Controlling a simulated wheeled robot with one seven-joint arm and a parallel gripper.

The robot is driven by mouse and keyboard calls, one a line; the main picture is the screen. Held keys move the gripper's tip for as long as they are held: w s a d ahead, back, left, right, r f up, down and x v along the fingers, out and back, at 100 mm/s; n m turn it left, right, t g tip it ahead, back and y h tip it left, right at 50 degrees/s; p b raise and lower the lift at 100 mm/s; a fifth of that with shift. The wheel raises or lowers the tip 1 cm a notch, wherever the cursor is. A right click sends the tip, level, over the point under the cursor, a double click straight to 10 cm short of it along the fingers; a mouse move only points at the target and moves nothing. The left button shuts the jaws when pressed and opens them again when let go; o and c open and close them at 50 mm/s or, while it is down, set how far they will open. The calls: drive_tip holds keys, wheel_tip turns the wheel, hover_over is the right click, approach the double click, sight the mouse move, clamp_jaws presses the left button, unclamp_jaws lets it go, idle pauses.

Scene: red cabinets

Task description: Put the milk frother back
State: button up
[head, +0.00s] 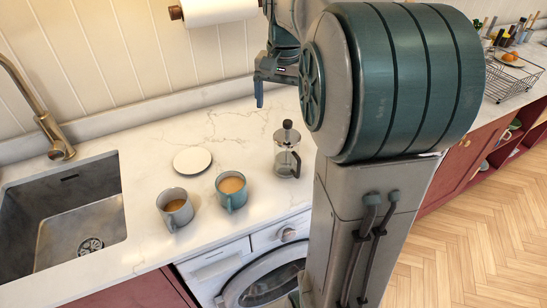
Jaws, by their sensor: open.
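What looks like the milk frother (287,152), a small glass jug with a metal lid, dark knob and side handle, stands upright on the white marble counter. My gripper (261,92) is above the counter near the wall, up and to the left of the frother in the picture. It is apart from the frother and seen from the side, with one finger pointing down clearly visible. It looks empty. The other finger is largely hidden.
A grey mug (175,208) and a teal mug (231,190), both with coffee, stand left of the frother near a white saucer (192,160). A sink (62,232) with tap (50,124) is at left. A paper roll (218,10) hangs above. A wire rack (515,82) is far right.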

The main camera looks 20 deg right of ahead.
drive_tip(key=s+a+f+n+t, duration=0.1)
drive_tip(key=s+a+f+n, duration=0.3)
drive_tip(key=s, duration=0.4)
drive_tip(key=s+a+f+n+t, duration=0.1)
drive_tip(key=s+a+f+n, duration=0.3)
drive_tip(key=s+a, duration=0.3)
drive_tip(key=shift+s+a+f+t, duration=0.25)
drive_tip(key=shift+s+f, duration=0.3)
drive_tip(key=shift+s, duration=0.5)
